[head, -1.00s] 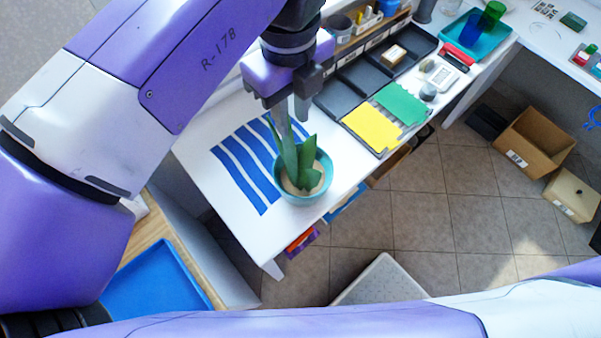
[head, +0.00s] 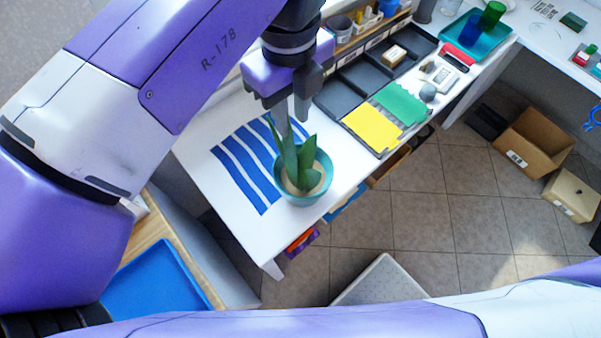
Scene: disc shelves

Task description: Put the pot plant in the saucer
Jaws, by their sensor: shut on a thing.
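The pot plant (head: 307,165) has tall, broad green leaves and stands upright near the front edge of the white table. Around its base is a round teal vessel (head: 304,199) with a pale inside. I cannot tell whether this vessel is the pot or the saucer, and I make out no separate saucer. My gripper (head: 291,118) points down just above and behind the plant, its fingers at the top of the tall leaves. It is shut on the plant, though the exact contact is hard to see.
A blue-and-white striped patch (head: 246,165) lies left of the plant. Dark trays with a yellow card (head: 371,129) and a green card (head: 402,104) lie to the right. A teal tray (head: 488,50) with cups is farther back. The table's front edge is close to the plant.

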